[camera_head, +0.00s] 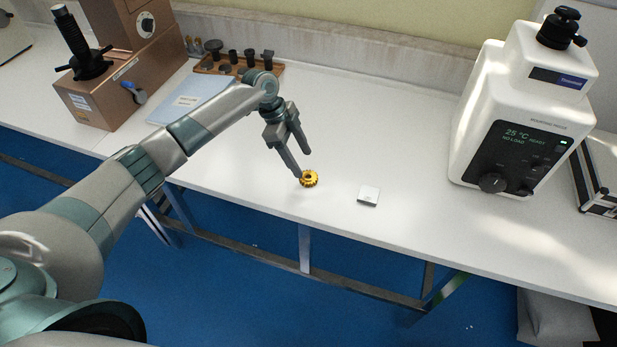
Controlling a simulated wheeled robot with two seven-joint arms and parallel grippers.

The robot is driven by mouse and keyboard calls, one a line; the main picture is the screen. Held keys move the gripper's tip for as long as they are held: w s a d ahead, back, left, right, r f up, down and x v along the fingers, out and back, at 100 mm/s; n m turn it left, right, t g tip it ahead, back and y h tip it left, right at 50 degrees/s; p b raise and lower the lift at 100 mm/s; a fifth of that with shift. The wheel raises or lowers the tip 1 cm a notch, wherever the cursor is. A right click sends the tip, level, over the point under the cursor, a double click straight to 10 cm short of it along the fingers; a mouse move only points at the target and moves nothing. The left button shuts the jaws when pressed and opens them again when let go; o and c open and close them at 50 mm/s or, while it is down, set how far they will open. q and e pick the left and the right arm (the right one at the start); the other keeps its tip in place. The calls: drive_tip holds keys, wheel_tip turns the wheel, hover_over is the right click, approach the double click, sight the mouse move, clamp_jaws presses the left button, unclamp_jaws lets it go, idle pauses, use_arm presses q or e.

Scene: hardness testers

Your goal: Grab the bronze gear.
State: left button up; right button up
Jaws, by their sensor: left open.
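The bronze gear (312,180) is a small golden toothed ring with a dark centre. It lies on the white table (250,185) near its front edge, in the middle of the head view. My left gripper (303,164) is open, with its fingers pointing down toward the gear. One fingertip appears right by the gear's left side and the other ends above and behind it. I cannot tell whether a finger touches the gear. Nothing is held between the fingers. My right gripper is not in view.
A white tester (520,110) stands at the right, a copper-coloured machine (105,95) at the left. A wooden tray (275,69) of dark parts and a blue folder (190,100) lie behind my arm. The table between gear and white tester is mostly clear.

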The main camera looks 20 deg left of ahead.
sight(306, 175)
use_arm(q)
drive_tip(key=shift+s+d+f+p, duration=0.15)
drive_tip(key=shift+f+p, duration=0.1)
drive_tip(key=shift+p, duration=0.05)
drive_tip(key=x, duration=0.1)
drive_tip(key=p+x, duration=0.1)
drive_tip(key=x, duration=0.1)
drive_tip(key=shift+s, duration=0.25)
drive_tip(key=shift+d+f+p, duration=0.25)
drive_tip(key=shift+f+p, duration=0.05)
drive_tip(key=shift+f, duration=0.3)
drive_tip(key=shift+w, duration=0.1)
drive_tip(key=c, duration=1.2)
